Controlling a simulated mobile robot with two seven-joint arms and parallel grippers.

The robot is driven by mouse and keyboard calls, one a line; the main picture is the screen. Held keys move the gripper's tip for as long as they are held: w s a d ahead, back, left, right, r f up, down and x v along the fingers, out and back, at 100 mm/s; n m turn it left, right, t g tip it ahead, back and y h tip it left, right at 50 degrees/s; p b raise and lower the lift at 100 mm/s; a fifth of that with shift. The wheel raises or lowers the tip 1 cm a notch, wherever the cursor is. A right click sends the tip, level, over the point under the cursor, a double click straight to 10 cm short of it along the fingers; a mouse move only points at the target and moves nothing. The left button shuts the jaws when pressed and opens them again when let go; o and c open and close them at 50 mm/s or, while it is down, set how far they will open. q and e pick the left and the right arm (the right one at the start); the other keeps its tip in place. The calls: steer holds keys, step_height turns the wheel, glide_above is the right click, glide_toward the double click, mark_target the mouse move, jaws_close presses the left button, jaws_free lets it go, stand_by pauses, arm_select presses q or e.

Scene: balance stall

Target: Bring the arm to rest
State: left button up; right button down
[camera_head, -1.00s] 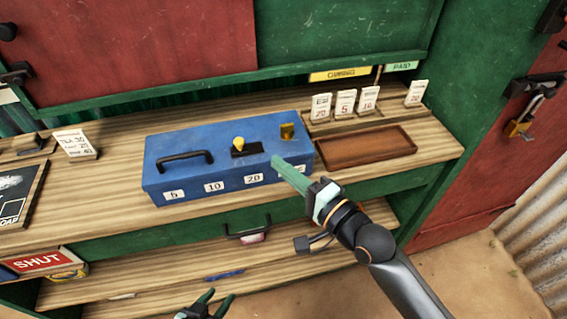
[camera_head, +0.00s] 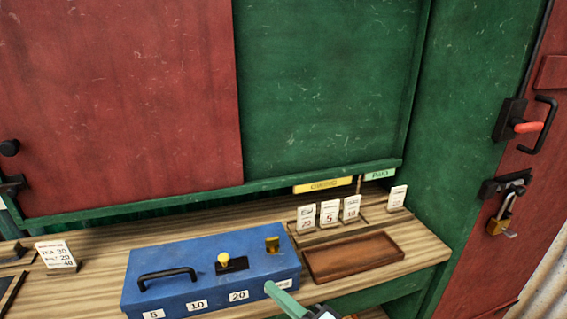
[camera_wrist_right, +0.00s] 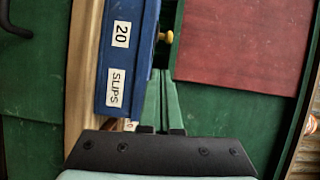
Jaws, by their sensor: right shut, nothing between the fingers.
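My right gripper (camera_head: 270,288) shows at the bottom of the head view, its green fingers at the front right of the blue cash box (camera_head: 205,268). In the right wrist view my right gripper (camera_wrist_right: 165,82) has its two fingers together with nothing between them. The box (camera_wrist_right: 128,62) is beside the fingers there, with its "20" and "SLIPS" labels. I cannot tell whether the fingers touch it. Most of my right arm is below the head view. My left gripper is out of view.
The box has a black handle (camera_head: 167,274) and yellow knob (camera_head: 224,257). A brown tray (camera_head: 352,257) lies to its right, with standing cards (camera_head: 329,212) behind. A price card (camera_head: 56,254) stands at left. A padlock (camera_head: 505,214) hangs on the red door at right.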

arm_select(q)
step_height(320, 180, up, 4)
steer(key=p, duration=0.3)
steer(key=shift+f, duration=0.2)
arm_select(e)
steer(key=s+d+f+n+g+h, duration=0.1)
steer(key=s+d+f+n+h, duration=0.4)
steer(key=s+d+f, duration=0.3)
steer(key=s+d+f+n+g+h, duration=0.2)
steer(key=s+d+f+n+h, duration=0.2)
steer(key=s+d+f, duration=0.5)
step_height(320, 180, down, 6)
steer(key=shift+d+f+n+g+h, duration=0.1)
steer(key=shift+d+n+g+h, duration=0.25)
steer(key=shift+d+n, duration=0.5)
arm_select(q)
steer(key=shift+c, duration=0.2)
arm_select(e)
steer(key=shift+s+a, duration=0.1)
